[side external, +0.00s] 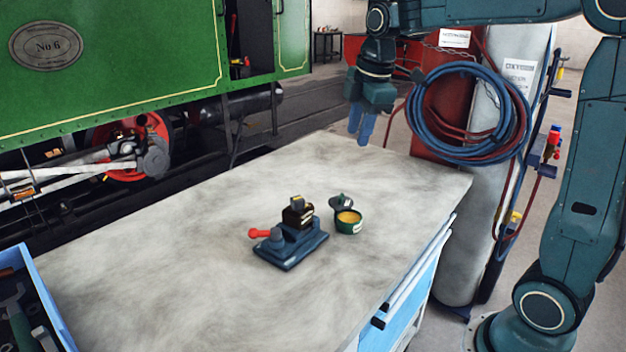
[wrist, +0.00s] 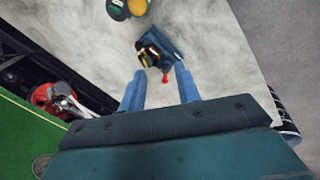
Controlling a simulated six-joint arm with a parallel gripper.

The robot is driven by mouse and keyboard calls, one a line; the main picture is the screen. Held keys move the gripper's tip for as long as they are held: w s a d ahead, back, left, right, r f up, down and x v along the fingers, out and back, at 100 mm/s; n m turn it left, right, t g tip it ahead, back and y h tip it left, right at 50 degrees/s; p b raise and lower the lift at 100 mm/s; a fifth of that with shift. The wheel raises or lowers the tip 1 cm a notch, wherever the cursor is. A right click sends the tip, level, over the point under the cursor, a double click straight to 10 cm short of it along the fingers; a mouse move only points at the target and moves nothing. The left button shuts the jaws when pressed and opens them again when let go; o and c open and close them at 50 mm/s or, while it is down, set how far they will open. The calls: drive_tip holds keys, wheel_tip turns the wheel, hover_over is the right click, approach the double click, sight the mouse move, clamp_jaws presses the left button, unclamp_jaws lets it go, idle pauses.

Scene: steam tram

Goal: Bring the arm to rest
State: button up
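My gripper (side external: 361,136) hangs above the far right end of the workbench (side external: 150,260), fingers pointing down. In the wrist view its two blue fingers (wrist: 158,78) stand apart with nothing held between them. A blue vise (side external: 290,248) with a red handle (side external: 259,233) sits on the bench, well away from the fingers. A dark block with a brassy top (side external: 298,212) is in the vise. The vise also shows beyond the fingertips in the wrist view (wrist: 168,45).
A small green tin with yellow contents (side external: 348,221) stands beside the vise, its lid (side external: 340,201) behind it. Gas cylinders with coiled hoses (side external: 470,115) stand right of the bench. A green tram (side external: 120,60) is behind. A blue tray (side external: 35,300) holds tools. Much of the benchtop is clear.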

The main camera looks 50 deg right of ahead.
drive_tip(key=s+a+f+m+t, duration=0.1)
drive_tip(key=s+a+m, duration=0.3)
drive_tip(key=s, duration=0.6)
drive_tip(key=s+a+f+m+t, duration=0.2)
drive_tip(key=s+a+m, duration=0.3)
drive_tip(key=s, duration=0.6)
drive_tip(key=f+m, duration=0.1)
drive_tip(key=m, duration=0.1)
drive_tip(key=shift+f+m+y, duration=0.2)
drive_tip(key=shift+m+y, duration=0.1)
drive_tip(key=shift+m, duration=0.1)
